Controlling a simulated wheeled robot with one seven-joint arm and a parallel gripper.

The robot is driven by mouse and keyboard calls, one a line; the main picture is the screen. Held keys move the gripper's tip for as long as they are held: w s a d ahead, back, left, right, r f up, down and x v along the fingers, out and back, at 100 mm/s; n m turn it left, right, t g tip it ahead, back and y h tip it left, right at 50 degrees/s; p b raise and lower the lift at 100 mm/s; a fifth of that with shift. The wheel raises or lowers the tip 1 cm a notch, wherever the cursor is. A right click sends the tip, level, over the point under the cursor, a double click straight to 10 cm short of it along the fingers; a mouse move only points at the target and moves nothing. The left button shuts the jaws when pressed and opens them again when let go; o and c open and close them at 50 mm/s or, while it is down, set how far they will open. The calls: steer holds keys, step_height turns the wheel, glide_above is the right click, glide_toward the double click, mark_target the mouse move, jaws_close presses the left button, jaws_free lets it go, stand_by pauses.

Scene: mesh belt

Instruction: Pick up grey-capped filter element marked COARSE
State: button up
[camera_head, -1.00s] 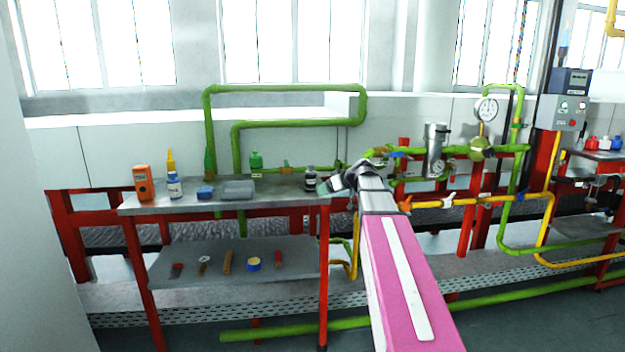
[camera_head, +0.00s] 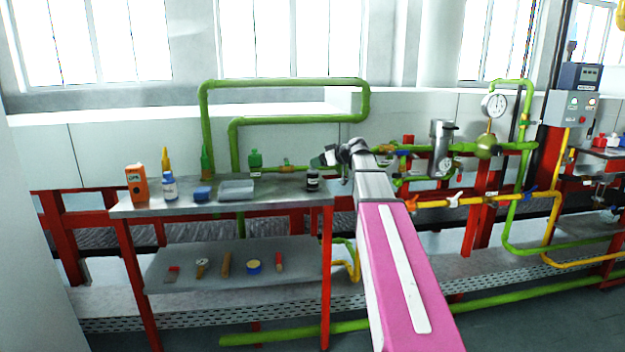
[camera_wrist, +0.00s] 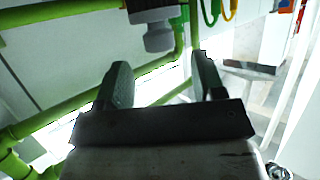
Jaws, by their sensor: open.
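A small dark jar-like item with a pale band (camera_head: 313,181) stands upright near the right end of the upper shelf. It may be the filter element, but its cap colour and any marking are too small to read. My gripper (camera_head: 325,158) is just above it and slightly right, apart from it. In the wrist view my gripper (camera_wrist: 160,75) is open, with nothing between the fingers. A grey knob-like part (camera_wrist: 158,37) under a dark body shows beyond the fingertips; I cannot tell what it is. No COARSE mark is legible.
The grey upper shelf (camera_head: 278,200) also holds an orange meter (camera_head: 136,184), a white-and-blue bottle (camera_head: 170,188), a blue item (camera_head: 203,193) and a grey tray (camera_head: 237,190). Green pipes (camera_head: 285,85) rise behind. A steel cylinder (camera_head: 441,148) and gauge (camera_head: 494,104) stand right.

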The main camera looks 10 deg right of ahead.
steer(key=shift+x, duration=3.05)
steer(key=shift+s+f, duration=0.1)
steer(key=shift+f, duration=0.1)
jaws_close()
